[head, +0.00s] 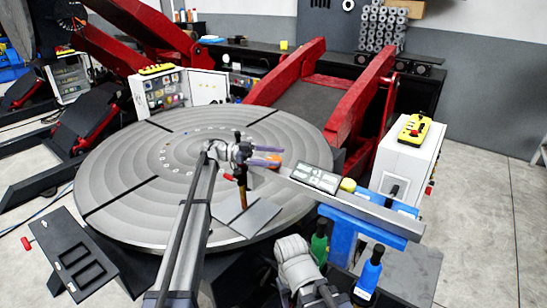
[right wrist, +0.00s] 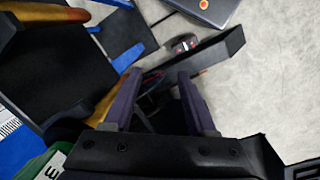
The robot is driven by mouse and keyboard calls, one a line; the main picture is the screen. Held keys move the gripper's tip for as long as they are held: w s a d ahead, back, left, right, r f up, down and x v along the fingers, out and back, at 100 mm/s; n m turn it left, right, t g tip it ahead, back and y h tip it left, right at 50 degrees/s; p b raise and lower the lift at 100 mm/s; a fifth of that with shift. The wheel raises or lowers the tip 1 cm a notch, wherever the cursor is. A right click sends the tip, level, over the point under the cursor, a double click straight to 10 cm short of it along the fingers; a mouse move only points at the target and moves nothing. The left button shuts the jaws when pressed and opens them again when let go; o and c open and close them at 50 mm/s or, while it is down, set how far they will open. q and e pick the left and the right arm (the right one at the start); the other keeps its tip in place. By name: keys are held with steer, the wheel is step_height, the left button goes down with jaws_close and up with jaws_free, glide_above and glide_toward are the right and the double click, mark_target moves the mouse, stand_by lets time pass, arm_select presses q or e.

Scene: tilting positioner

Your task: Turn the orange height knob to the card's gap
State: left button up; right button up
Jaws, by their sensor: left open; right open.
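My right gripper (right wrist: 158,95) is open and empty in the right wrist view, low over the floor and stand parts.
A yellow knob (head: 348,185) sits on the bar beside the card.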

mark_target(274, 159)
arm_select(q)
step_height(274, 159, up, 8)
steer(key=p, duration=0.7)
steer(key=shift+r, duration=0.15)
arm_select(e)
step_height(274, 159, up, 8)
steer(key=shift+r, duration=0.15)
